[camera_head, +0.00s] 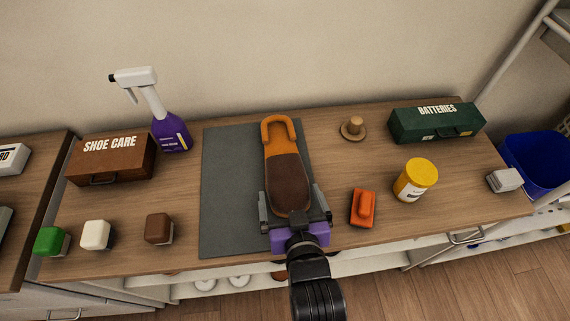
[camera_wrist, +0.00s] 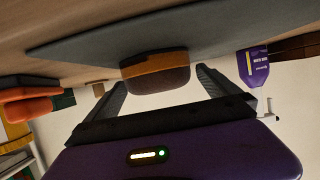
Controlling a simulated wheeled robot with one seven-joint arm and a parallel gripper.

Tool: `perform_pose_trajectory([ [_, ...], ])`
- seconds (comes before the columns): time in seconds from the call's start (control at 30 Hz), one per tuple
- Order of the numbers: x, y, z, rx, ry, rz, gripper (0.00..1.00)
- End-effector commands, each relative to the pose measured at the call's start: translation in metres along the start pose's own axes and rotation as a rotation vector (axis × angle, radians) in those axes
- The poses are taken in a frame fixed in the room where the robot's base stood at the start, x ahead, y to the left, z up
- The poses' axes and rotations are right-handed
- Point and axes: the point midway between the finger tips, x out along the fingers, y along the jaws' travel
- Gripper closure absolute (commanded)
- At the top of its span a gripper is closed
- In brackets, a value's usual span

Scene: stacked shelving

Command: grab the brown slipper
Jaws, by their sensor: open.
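The brown slipper (camera_head: 286,172) lies on a dark grey mat (camera_head: 230,170), with its orange end toward the wall and its dark brown end toward me. My gripper (camera_head: 291,200) is open at the slipper's near end, one finger on each side of it. In the wrist view the slipper's rounded brown end (camera_wrist: 158,80) shows between the two spread fingers of my gripper (camera_wrist: 161,77), with a gap on both sides. My purple gripper body hides the mat's near edge there.
An orange brush-like object (camera_head: 363,208) and a yellow-lidded jar (camera_head: 415,180) stand to the right. A wooden knob (camera_head: 353,128) and a green batteries box (camera_head: 437,122) are behind. A purple spray bottle (camera_head: 168,130) and brown shoe care box (camera_head: 110,160) stand left.

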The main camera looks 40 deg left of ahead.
Motion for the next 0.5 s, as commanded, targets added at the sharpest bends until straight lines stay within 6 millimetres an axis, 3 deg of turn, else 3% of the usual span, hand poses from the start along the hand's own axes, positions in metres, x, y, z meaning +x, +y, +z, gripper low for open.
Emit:
perform_pose_trajectory([
  [0.23, 0.033, 0.002, -0.002, 0.001, 0.000, -0.001, 0.00],
  [0.5, 0.040, 0.002, -0.002, 0.000, 0.000, 0.000, 0.00],
])
